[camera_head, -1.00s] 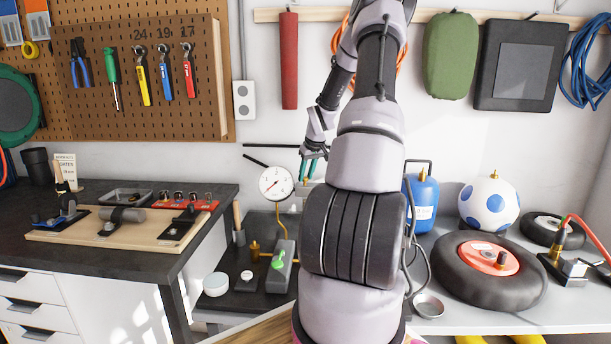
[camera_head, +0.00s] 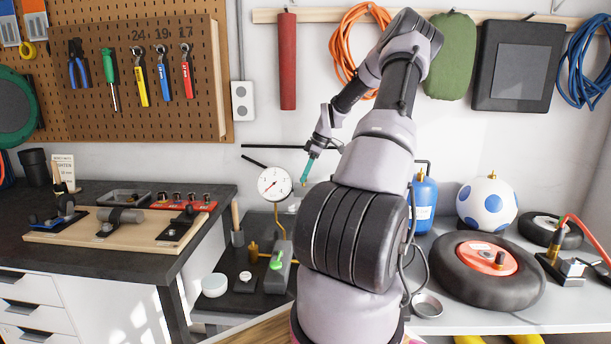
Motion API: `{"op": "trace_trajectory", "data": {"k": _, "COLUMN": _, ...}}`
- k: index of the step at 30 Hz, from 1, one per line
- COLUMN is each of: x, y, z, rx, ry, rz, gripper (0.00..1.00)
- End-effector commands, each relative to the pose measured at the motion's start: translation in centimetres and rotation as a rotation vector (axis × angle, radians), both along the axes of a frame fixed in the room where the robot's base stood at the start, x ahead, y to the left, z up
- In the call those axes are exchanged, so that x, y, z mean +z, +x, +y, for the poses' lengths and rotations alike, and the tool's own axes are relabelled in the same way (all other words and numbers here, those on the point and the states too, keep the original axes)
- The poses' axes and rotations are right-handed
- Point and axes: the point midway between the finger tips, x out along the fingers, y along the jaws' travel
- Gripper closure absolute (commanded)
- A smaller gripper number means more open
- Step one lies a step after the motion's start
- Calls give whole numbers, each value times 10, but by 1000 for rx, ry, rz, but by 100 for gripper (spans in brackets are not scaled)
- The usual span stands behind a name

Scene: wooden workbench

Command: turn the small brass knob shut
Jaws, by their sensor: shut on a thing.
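A small brass piece (camera_head: 254,251) stands on the dark board at the back of the bench, left of the grey body with a green handle (camera_head: 277,261); I cannot tell from here how far it is turned. A brass tube runs up from this set to a round white gauge (camera_head: 274,184). My gripper (camera_head: 304,183) shows small, with teal fingers pointing down and left, just right of the gauge and above the brass piece in the picture. Its fingers are together on something too small to make out. My arm hides the bench behind it.
A white round tub (camera_head: 214,285) and a wooden-handled tool (camera_head: 236,222) stand near the board. A blue gas bottle (camera_head: 424,204), a spotted ball (camera_head: 487,204) and a wheel (camera_head: 486,271) crowd the right. The wall is close behind.

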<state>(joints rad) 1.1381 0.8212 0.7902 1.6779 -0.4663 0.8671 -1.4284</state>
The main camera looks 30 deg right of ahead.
Motion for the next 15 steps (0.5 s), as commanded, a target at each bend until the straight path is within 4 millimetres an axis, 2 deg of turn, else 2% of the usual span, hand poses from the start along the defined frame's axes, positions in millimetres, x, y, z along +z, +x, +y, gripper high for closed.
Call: {"op": "trace_trajectory", "data": {"k": 15, "x": -1, "y": 0, "z": -2, "rx": 95, "ry": -3, "rz": 2, "gripper": 100}}
